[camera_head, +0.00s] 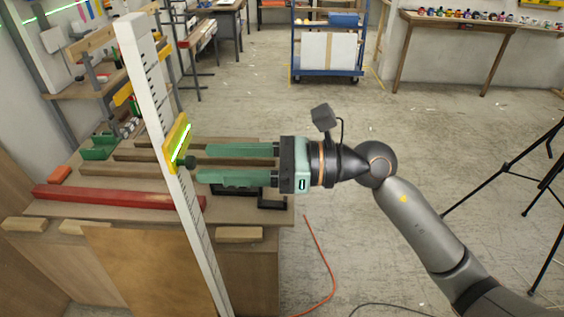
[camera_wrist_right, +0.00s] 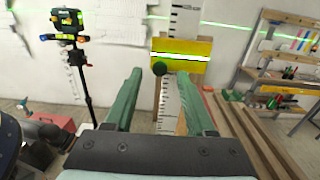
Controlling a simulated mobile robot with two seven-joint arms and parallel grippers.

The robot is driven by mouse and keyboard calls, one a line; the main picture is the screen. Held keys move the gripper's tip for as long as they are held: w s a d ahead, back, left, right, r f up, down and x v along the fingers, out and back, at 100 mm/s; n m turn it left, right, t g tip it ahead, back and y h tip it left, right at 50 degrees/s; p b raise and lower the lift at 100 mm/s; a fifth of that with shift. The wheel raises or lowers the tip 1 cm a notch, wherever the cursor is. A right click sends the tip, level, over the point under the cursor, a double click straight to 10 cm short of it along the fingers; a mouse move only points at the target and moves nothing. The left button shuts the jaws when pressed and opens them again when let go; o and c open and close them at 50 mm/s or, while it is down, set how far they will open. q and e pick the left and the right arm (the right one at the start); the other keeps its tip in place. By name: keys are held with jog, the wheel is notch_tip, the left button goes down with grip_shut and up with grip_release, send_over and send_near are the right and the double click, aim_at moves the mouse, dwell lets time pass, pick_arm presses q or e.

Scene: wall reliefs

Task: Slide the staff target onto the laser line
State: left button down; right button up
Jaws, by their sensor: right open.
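The white graduated staff (camera_head: 151,93) leans at a slant in the head view and also shows in the right wrist view (camera_wrist_right: 187,22). The yellow staff target (camera_head: 173,141) sits on it, with a dark round knob (camera_head: 190,162) on its side. In the right wrist view the green laser line (camera_wrist_right: 240,26) crosses the wall above the target (camera_wrist_right: 195,48); a bright green stripe lies across the target's middle. My right gripper (camera_head: 203,164) has green fingers, open, with the knob (camera_wrist_right: 159,68) near their tips, between them in the wrist view. Contact cannot be told. My left gripper is not in view.
A workbench (camera_head: 240,209) with wooden strips and a red beam (camera_head: 110,198) lies below the gripper. A laser on a tripod (camera_wrist_right: 70,30) stands at left in the wrist view. An orange cable (camera_head: 322,260) lies on the floor.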

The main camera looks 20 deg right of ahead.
jog(key=b+v, duration=0.3)
jog(key=v, duration=0.7)
jog(key=shift+d, duration=0.25)
